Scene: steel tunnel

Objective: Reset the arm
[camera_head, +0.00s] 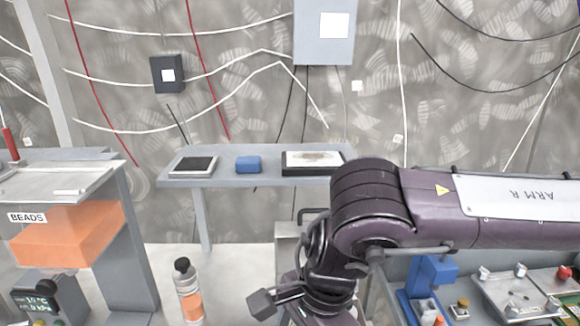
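A dark purple jointed arm, marked "ARM R" in upside-down letters on a white plate (520,198), comes in from the right and appears to be my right arm. Its bulky elbow joint (372,205) is near the middle, and its lower part (325,275) bends down to the bottom edge. A small grey block (262,303) sticks out to the left of its lower end; I cannot tell what it is. No gripper fingers can be made out at this end, which the bottom edge cuts off. My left arm and gripper do not show.
A narrow grey shelf (235,181) at the back carries a black-framed tablet, a blue block (248,164) and a framed plate. A bottle (187,290) stands at lower left, near an orange "BEADS" bin (75,235). A blue stand (432,275) and control panel (520,295) lie below the arm.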

